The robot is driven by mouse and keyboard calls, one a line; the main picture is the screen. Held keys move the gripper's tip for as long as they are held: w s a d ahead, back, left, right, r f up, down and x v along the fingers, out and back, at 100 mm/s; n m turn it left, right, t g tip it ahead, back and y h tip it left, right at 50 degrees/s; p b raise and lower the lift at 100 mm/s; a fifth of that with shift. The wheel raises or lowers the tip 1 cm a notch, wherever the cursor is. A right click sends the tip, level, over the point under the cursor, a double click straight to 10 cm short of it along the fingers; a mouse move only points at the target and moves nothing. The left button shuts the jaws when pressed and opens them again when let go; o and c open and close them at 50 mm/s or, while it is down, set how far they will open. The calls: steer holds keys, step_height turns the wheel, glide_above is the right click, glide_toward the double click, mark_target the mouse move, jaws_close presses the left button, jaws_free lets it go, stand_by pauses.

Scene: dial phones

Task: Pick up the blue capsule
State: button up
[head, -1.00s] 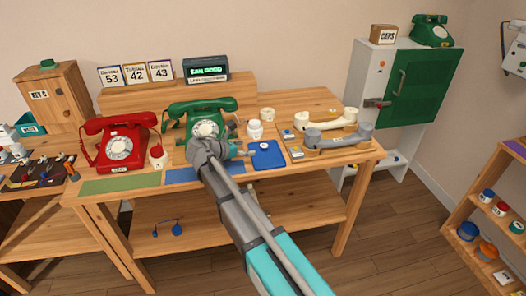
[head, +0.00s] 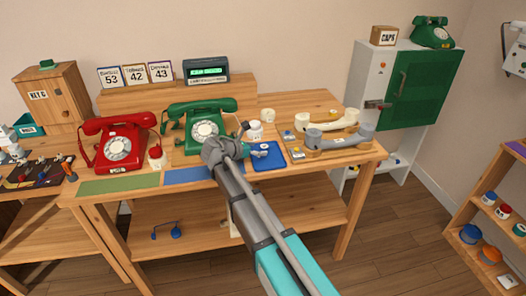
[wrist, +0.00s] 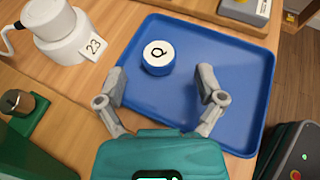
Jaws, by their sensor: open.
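The blue capsule (wrist: 157,60) has a white top marked with a letter that looks like Q. It stands on the blue tray (wrist: 225,40), towards its far left part in the wrist view. My gripper (wrist: 163,77) is open and empty, with its fingers over the tray. The capsule lies just beyond the fingertips, closer to the left finger, and is not held. In the head view my gripper (head: 253,141) is at the left edge of the tray (head: 270,162), and the capsule is small and hard to make out there.
A white bottle-like object (wrist: 62,38) with a tag 23 stands left of the tray. A green phone (head: 206,130) and red phone (head: 118,148) stand to the left. White and grey handsets (head: 340,138) lie on a wooden board to the right.

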steer(key=shift+w+d+f, duration=0.25)
steer(key=shift+w+d, duration=0.15)
steer(key=shift+d, duration=0.05)
steer(key=c, duration=1.2)
steer(key=shift+r, duration=0.15)
steer(key=shift+r+p, duration=0.95)
steer(key=shift+p, duration=0.05)
steer(key=s+a+r+p, duration=0.3)
steer(key=s+r+p, duration=0.7)
steer(key=s, duration=0.3)
steer(key=shift+s+a+r+p, duration=0.25)
steer(key=shift+a+r+p, duration=0.1)
steer(key=shift+r+p, duration=0.1)
